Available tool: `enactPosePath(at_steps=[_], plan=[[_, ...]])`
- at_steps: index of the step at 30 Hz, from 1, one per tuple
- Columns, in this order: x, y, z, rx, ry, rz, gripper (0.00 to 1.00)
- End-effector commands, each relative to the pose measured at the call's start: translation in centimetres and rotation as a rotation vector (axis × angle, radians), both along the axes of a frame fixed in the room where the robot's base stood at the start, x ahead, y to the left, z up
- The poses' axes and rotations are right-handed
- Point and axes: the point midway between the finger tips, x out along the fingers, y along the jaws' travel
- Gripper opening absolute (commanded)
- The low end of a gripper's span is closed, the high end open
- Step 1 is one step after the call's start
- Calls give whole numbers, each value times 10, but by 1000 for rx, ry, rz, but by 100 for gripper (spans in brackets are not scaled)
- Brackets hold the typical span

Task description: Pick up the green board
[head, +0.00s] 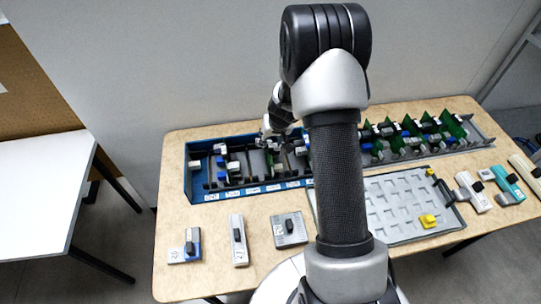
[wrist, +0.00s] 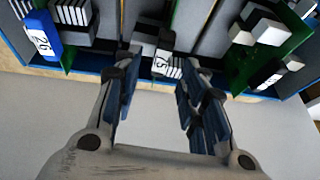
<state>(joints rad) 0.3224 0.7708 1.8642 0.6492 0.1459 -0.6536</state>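Several green boards (head: 425,122) stand upright in a row in the grey rack at the right of the head view. In the wrist view, a green board (wrist: 283,50) with white and grey blocks stands in the blue box, right of my gripper (wrist: 157,66). The edge of another green board (wrist: 69,56) shows beside a blue block at the left. My gripper is open, its fingers apart, over the front edge of the box. A dark block with a white numbered label (wrist: 165,65) shows between the fingertips; I cannot tell if they touch it. Nothing is visibly held.
The blue box (head: 203,193) stands at the table's back left. My arm hides the middle.

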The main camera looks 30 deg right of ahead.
Motion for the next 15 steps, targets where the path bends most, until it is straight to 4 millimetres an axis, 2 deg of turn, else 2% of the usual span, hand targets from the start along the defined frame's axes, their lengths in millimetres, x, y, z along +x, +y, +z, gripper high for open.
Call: enactPosePath(at_steps=[1,4,12,15], plan=[[3,0,-10,0,1,0,38],[7,-1,-18,0,0,0,38],[9,-1,-19,0,-1,0,38],[9,-1,-19,0,-1,0,32]])
